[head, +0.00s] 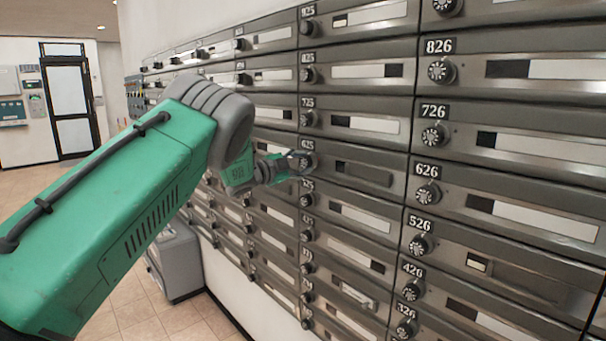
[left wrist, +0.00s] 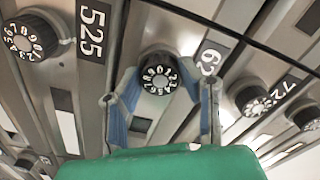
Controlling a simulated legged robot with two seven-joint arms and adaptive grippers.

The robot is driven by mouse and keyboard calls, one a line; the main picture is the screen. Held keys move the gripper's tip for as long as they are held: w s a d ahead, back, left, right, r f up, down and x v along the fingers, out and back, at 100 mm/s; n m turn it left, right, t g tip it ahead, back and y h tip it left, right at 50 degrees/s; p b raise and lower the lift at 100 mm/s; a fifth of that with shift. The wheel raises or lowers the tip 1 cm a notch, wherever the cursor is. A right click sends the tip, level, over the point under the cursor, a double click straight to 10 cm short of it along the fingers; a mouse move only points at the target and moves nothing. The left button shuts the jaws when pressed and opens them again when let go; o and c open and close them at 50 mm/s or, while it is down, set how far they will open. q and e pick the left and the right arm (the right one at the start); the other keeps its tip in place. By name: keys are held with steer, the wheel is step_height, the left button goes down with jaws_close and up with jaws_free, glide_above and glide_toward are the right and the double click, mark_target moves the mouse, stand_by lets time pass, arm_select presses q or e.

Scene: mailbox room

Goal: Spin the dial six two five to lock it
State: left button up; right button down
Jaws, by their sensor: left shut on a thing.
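The mailbox door labelled 625 (head: 362,174) is in the middle of the head view, with its label above its black dial (head: 307,161). My left gripper (head: 297,160) reaches that dial from the left, and its fingers partly cover it. In the left wrist view, the black dial with white numbers (left wrist: 160,74) sits between the two blue-padded fingers of my left gripper (left wrist: 160,88). The fingers are shut on the dial, one on each side. The right finger partly covers the 625 label (left wrist: 209,58). My right gripper is not in view.
Rows of similar grey mailboxes with dials surround it, including 725 above, 525 below and 626 (head: 428,193) to the right. A grey bin (head: 176,262) stands on the tiled floor below; a dark-framed door (head: 70,100) is far left.

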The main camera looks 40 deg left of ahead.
arm_select(q)
steer(key=shift+f+m+b, duration=0.3)
steer(key=shift+m+b, duration=0.5)
steer(key=shift+m, duration=0.2)
steer(key=m+b, duration=1.5)
steer(key=shift+f+b, duration=0.35)
steer(key=shift+r+m+b, duration=0.15)
steer(key=shift+m+b, duration=0.75)
steer(key=shift+m, duration=0.15)
steer(key=shift+r+m+b, duration=0.1)
steer(key=shift+m+b, duration=0.75)
steer(key=shift+m, duration=0.2)
